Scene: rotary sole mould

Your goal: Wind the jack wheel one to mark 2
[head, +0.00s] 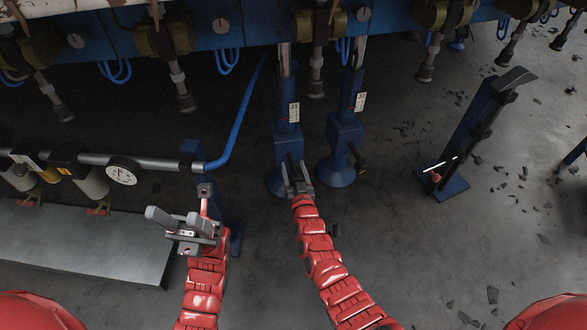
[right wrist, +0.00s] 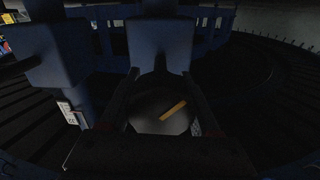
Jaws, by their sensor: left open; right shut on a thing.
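Jack one (head: 288,150) is a blue column with a white tag that seems to read J1, on a round foot. Its jack wheel (right wrist: 150,108) shows in the right wrist view as a dark grey disc with a yellow bar, tilted up to the right. My right gripper (head: 298,178) is shut on this wheel, one finger on each side (right wrist: 160,105). In the head view the gripper mostly hides the wheel. Any numbered marks around it are too dark to read. My left gripper (head: 175,222) is open and empty, well to the left of the jack.
Jack two (head: 345,140) stands close to the right, with a dark knob (head: 361,165). A blue post (head: 462,135) with a red-handled piece stands further right. A pipe with a round gauge (head: 123,170) and a grey bench (head: 80,240) are at left. Debris litters the floor at right.

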